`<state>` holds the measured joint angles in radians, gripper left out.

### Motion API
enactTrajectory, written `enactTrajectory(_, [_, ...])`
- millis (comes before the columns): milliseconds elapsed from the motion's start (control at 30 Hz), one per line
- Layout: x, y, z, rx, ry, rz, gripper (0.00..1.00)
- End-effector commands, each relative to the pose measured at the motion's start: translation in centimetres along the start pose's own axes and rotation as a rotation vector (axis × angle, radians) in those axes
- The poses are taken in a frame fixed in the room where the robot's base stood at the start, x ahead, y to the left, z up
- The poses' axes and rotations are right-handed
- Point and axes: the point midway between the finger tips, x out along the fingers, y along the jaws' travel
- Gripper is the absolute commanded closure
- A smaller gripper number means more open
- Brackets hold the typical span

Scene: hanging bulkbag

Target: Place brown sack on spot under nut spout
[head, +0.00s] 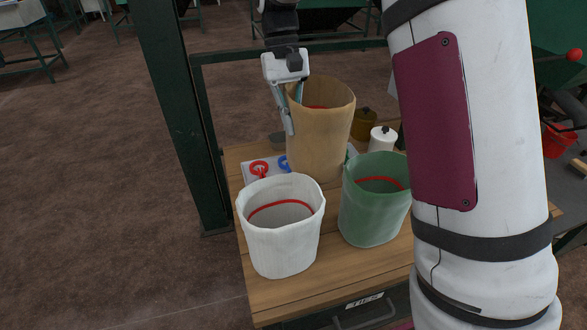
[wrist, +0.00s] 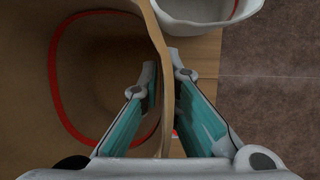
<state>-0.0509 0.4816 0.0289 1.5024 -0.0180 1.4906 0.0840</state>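The brown sack (head: 322,135) stands upright and open-topped at the back of the wooden table in the head view, with a red ring line inside. Its wall also shows large in the wrist view (wrist: 100,20). My gripper (head: 290,115) is at the left side of its rim. In the wrist view my gripper (wrist: 164,72) has one finger inside the sack and one outside, with the tips closed against the wall between them. The sack's base is partly hidden behind the other sacks, so I cannot tell whether it touches the table. I cannot make out a nut spout.
A white sack (head: 282,240) and a green sack (head: 370,215) stand in front on the table (head: 330,275). A white container (head: 382,140) stands right. A green post (head: 180,110) rises left.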

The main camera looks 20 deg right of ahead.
Motion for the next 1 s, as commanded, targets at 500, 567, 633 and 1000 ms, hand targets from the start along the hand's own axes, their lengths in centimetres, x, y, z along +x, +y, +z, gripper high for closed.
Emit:
enactTrajectory(500, [8.9,-0.3,-3.1,0.0,-0.001,0.0,1.0])
enactTrajectory(567, [9.2,-0.3,-3.2,0.0,-0.001,0.0,1.0])
enactTrajectory(633, [9.6,-0.3,-3.3,0.0,-0.001,0.0,1.0])
enactTrajectory(1000, [13.0,-0.4,-4.5,0.0,0.0,0.0,1.0])
